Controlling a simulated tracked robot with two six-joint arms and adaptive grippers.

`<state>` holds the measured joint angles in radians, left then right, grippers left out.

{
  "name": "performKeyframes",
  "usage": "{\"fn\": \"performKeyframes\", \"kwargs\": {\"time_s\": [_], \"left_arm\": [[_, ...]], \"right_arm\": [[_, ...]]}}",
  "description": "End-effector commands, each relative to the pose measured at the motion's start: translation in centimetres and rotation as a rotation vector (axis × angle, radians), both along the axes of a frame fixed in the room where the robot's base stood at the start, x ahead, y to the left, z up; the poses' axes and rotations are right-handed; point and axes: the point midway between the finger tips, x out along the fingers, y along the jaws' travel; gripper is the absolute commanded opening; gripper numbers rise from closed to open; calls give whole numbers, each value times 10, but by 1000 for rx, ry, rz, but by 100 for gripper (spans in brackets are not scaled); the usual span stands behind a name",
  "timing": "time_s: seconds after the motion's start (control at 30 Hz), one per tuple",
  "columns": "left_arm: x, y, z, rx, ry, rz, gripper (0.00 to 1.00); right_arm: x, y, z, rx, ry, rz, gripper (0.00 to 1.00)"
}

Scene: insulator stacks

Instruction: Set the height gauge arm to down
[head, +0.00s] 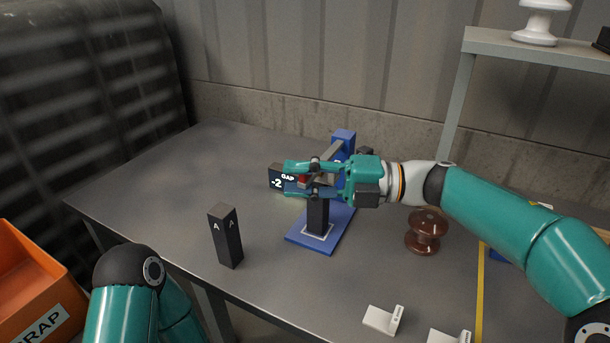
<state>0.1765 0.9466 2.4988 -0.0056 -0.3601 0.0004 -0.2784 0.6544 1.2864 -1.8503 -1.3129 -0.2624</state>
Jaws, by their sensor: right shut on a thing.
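The height gauge (344,139) is a blue stand with a blue base plate (303,240) on the grey table. A small dark display (275,179) beside it reads "GAP -2". A black block stands upright on the base plate (317,216), below my right gripper. My right gripper (299,178) reaches in from the right in front of the gauge and is shut on the gauge arm, where a bit of red shows between the fingers. The fingers hide most of the arm, so its exact height above the block is unclear. My left gripper is out of view; only part of my left arm shows at the lower left.
A black block marked "A" (226,236) stands left of the gauge. A brown insulator (426,231) stands to the right, under my right forearm. White labelled holders (383,319) sit near the front. An orange bin (30,285) is at left, a shelf (540,49) at back right.

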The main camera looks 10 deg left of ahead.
Motion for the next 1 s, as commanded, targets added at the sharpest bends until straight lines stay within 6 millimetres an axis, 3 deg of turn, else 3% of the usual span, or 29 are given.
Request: {"fn": "performKeyframes", "kwargs": {"time_s": [0.33, 0.37, 0.43, 0.77, 1.0], "left_arm": [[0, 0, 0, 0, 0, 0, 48], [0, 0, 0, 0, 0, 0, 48], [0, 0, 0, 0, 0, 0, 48], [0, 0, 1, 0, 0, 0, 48], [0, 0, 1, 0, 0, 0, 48]], "right_arm": [[3, -3, 2, 3, -9, -9, 0], [3, -3, 3, 4, -9, -9, 36], [3, -3, 2, 3, -8, -8, 48], [2, -1, 1, 1, -3, -3, 48], [5, -25, 1, 2, -3, -5, 48]]}}
